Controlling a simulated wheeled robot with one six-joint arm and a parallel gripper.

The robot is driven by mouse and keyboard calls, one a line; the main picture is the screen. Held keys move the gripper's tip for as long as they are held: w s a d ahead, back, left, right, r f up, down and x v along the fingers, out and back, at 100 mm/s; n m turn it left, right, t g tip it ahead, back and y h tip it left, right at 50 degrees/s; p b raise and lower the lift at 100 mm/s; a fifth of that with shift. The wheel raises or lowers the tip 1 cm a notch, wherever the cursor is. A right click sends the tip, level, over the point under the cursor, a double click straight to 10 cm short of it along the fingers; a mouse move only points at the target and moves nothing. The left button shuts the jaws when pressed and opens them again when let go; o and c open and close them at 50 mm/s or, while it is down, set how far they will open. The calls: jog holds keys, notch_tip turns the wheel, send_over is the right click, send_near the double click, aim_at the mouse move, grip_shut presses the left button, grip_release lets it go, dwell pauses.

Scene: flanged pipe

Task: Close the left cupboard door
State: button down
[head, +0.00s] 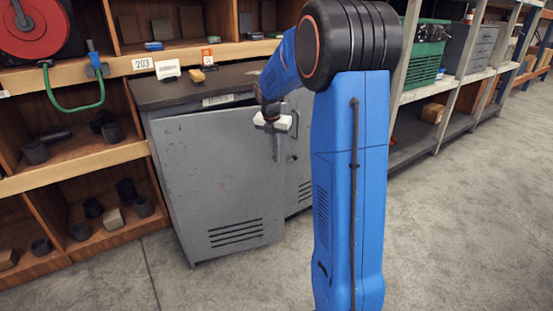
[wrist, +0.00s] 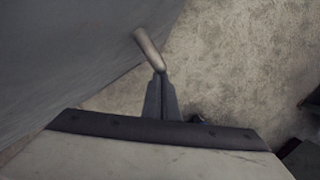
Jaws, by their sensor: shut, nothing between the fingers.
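The left cupboard door (head: 215,185) is a scuffed grey metal panel with vent slots low down. In the head view it stands ajar, with a gap under the top at its right side. My gripper (head: 275,142) points down beside the door's right edge. In the wrist view my gripper's fingers (wrist: 160,85) are together and empty. A round bar handle (wrist: 149,48) lies by the fingertips, on the door's grey face (wrist: 80,50). Whether the fingers touch it I cannot tell.
The right cupboard door (head: 298,160) is partly hidden by my arm. Wooden shelves (head: 75,165) with dark cups stand at the left. A rack with a green crate (head: 425,55) stands at the right. The concrete floor (head: 450,220) in front is clear.

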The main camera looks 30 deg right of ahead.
jog(key=w+d, duration=0.2)
jog(key=w, duration=0.4)
jog(key=shift+w+d, duration=0.2)
jog(key=shift+w, duration=0.05)
